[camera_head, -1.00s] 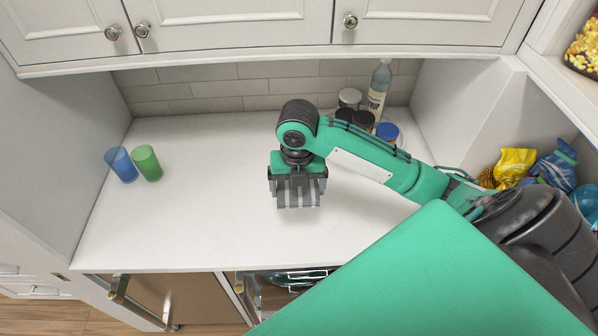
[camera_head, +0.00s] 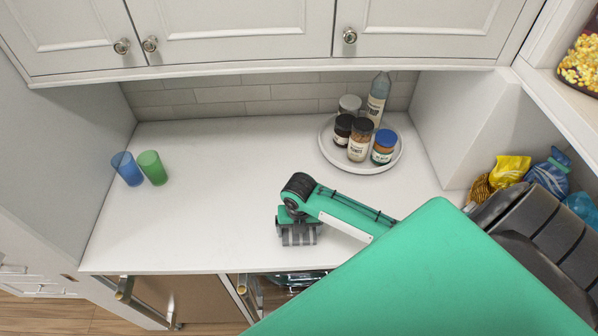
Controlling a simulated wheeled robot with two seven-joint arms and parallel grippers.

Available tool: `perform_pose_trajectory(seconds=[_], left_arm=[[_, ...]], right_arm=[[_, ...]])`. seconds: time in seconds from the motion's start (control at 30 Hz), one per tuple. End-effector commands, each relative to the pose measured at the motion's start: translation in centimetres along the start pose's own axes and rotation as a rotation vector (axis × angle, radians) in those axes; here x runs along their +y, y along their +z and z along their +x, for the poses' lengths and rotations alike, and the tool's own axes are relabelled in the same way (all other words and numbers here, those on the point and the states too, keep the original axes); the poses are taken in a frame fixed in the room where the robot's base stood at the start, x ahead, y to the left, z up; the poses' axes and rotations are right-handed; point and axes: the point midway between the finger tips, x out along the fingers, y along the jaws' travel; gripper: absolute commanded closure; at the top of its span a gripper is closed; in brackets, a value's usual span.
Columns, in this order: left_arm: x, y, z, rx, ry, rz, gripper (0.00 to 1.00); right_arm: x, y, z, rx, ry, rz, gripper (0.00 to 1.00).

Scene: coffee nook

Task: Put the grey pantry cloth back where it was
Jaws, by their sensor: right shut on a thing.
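My right gripper (camera_head: 298,231) is over the front part of the white counter, shut on the grey pantry cloth (camera_head: 297,239). The cloth shows as a small grey and pale striped piece below the jaws, partly hidden by them. I cannot tell whether it touches the counter. My left gripper is not in view.
A round white tray (camera_head: 328,150) with several jars and a bottle stands at the back right. A blue cup (camera_head: 127,169) and a green cup (camera_head: 152,167) stand at the left. The middle of the counter (camera_head: 225,175) is clear. Bagged snacks (camera_head: 510,170) sit at the right.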

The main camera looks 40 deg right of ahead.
Motion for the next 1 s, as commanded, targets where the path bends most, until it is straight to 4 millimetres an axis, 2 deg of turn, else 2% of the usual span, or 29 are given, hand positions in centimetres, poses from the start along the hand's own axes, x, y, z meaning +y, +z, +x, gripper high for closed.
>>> perform_pose_trajectory(seconds=[0.33,0.37,0.4,0.77,0.87,1.0], left_arm=[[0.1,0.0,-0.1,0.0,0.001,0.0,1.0],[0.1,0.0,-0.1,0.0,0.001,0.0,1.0],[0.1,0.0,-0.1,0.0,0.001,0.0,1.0],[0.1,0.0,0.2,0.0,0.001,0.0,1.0],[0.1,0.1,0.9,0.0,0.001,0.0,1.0],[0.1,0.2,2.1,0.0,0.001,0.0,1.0]], right_arm=[[0.0,0.0,0.6,-0.001,0.0,-0.001,0.28],[0.0,0.0,0.6,-0.001,0.0,-0.001,0.08],[0.0,0.0,0.6,-0.001,0.001,0.0,0.0],[0.0,0.1,0.0,-0.003,0.001,-0.001,0.0],[0.0,0.1,-1.1,-0.005,0.001,-0.002,0.0],[0.0,0.1,-3.8,-0.007,0.002,-0.004,0.0]])
